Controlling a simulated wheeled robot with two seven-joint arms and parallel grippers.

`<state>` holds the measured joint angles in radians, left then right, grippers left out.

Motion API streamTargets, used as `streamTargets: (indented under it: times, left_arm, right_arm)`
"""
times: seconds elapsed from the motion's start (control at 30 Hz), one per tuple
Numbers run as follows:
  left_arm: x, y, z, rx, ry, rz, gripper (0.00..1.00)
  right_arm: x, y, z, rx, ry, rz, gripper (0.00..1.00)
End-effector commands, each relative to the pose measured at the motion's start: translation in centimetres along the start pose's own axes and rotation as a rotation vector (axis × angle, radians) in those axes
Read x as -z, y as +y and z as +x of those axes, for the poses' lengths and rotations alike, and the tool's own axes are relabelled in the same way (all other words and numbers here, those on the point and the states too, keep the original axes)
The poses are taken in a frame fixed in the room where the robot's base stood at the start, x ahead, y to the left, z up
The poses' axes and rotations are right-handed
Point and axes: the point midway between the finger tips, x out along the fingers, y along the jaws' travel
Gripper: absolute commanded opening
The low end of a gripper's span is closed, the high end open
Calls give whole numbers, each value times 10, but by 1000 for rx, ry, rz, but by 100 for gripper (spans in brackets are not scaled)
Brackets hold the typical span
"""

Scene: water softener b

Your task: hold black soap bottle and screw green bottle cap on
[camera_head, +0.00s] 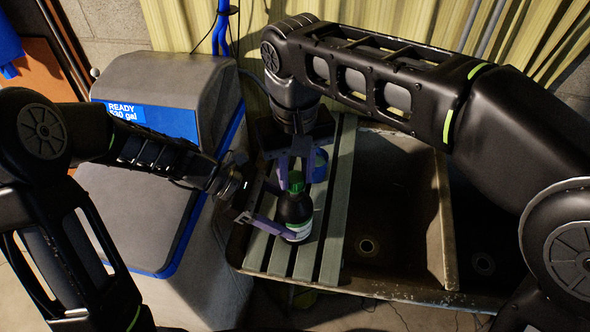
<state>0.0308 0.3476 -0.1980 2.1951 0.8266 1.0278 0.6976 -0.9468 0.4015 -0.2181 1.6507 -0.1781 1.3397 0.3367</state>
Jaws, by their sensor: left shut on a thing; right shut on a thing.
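The black soap bottle (294,209) stands upright on the slatted rack at the left of the sink. It has a pale label low on its side. The green bottle cap (296,182) sits at the top of the bottle; I cannot tell whether its thread is engaged. My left gripper (287,229) is shut on the bottle's lower body, coming from the left. My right gripper (296,178) points down from above and is shut on the green cap, with its fingers on either side.
A blue round object (320,166) stands on the rack (333,228) just behind the bottle. A grey water softener (146,200) with a blue display stands at the left. The sink basin (398,215) with a drain lies open to the right.

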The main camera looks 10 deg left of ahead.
Motion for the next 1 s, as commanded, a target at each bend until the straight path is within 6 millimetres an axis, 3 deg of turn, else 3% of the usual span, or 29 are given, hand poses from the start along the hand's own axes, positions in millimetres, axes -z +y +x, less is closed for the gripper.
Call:
streamTargets:
  times: [0.47, 1.0]
  left_arm:
    - [1, 0, 0, 0, 2, -1, 0]
    - [1, 0, 0, 0, 2, -1, 0]
  right_arm:
    - [0, 0, 2, 0, -1, 0, 0]
    - [0, 0, 18, -1, -1, 0, 0]
